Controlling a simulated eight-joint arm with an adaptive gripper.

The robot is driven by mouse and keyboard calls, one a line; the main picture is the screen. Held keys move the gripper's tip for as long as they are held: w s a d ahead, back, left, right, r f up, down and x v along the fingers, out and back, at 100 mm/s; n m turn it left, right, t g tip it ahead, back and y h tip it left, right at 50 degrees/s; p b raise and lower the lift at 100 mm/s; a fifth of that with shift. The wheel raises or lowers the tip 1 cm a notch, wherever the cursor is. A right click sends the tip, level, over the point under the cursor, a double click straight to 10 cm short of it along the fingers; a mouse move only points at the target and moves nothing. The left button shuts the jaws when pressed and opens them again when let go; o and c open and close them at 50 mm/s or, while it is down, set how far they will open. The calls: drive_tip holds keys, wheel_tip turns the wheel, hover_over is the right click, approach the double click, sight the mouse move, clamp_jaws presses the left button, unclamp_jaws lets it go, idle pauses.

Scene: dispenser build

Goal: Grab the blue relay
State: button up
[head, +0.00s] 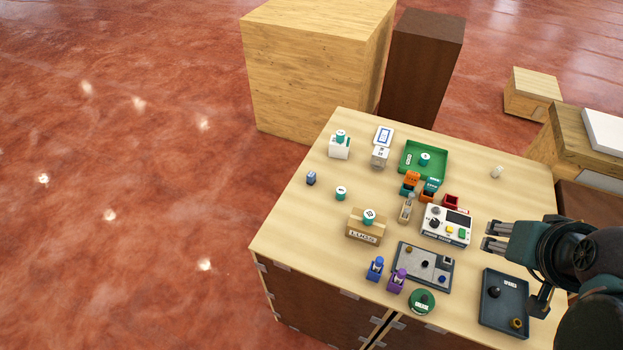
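Two blue things could be the blue relay, and I cannot tell which from their small size. A bright blue upright piece with a pale label (375,268) stands near the table's front edge, left of a similar purple piece (397,280). A small grey-blue block (311,178) sits alone near the left edge. My gripper (488,236) is at the right of the table, pointing left, with its two fingers apart and nothing seen between them. It is apart from both blue things.
A dark tray (491,315) lies at front right. A green tray (440,151) is farther back. The table's left front is clear.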

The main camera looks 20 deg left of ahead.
drive_tip(key=w+a+r+n+g+y, duration=0.15)
drive_tip(key=w+a+n, duration=0.35)
drive_tip(key=w+a, duration=0.55)
drive_tip(key=n+g+h, duration=0.2)
drive_tip(key=n+g, duration=0.4)
drive_tip(key=n, duration=0.5)
hover_over(312, 174)
drive_tip(key=shift+y, duration=0.25)
drive_tip(key=f, duration=2.1)
drive_tip(key=shift+w+d+f, duration=0.1)
drive_tip(key=shift+d+f, duration=0.25)
drive_tip(key=shift+f, duration=0.05)
drive_tip(key=shift+a+f, duration=0.3)
drive_tip(key=shift+f, duration=1.3)
